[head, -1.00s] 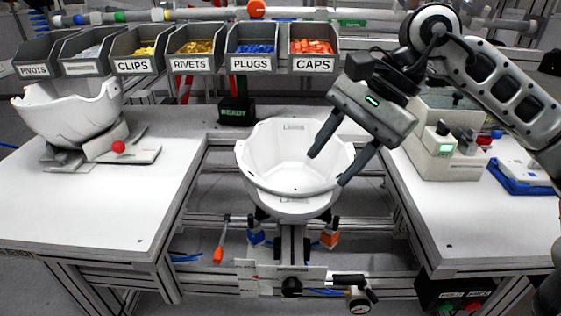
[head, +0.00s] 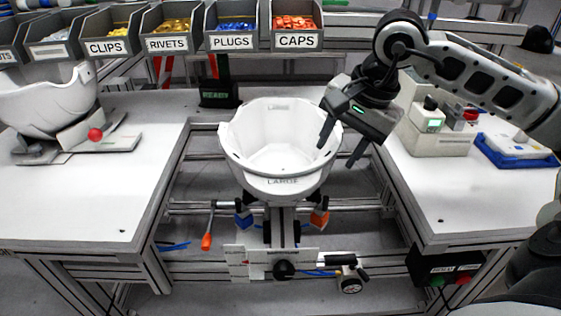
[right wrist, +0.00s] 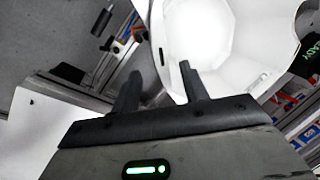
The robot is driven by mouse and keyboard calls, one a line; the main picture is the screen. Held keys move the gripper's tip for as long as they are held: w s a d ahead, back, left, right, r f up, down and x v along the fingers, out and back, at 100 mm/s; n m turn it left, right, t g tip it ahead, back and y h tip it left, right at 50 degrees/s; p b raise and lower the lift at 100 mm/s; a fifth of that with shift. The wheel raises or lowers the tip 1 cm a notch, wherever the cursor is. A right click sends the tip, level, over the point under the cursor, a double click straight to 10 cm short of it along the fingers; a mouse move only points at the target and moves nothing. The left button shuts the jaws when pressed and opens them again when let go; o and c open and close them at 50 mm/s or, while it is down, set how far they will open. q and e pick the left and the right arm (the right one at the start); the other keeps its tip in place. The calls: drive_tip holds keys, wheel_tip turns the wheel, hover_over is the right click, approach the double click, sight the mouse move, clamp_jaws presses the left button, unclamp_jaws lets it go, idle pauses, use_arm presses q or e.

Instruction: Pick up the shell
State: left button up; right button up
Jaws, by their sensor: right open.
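A white helmet shell (head: 275,180), marked LARGE, sits open side up in the fixture at the middle. Another white shell (head: 45,105) sits on a stand on the left table. My right gripper (head: 336,156) is open and empty, its fingers pointing down at the right rim of the middle shell. In the right wrist view the two fingers (right wrist: 160,70) appear on either side of the rim of that shell (right wrist: 225,40); I cannot tell how far below them the rim lies. My left gripper is not in view.
Labelled bins (head: 235,25) line the back, above a small dark READY display (head: 218,95). The right table (head: 450,195) carries a pale device (head: 435,130) and a blue tray (head: 515,152). A gauge (head: 350,284) and a panel are below the middle shell.

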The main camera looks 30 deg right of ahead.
sight(327, 162)
drive_tip(key=x, duration=0.4)
drive_tip(key=shift+w+a+f+p, duration=0.1)
drive_tip(key=shift+a+f+p, duration=0.2)
drive_tip(key=shift+a, duration=0.1)
clamp_jaws()
drive_tip(key=shift+r, duration=0.1)
drive_tip(key=shift+r, duration=0.1)
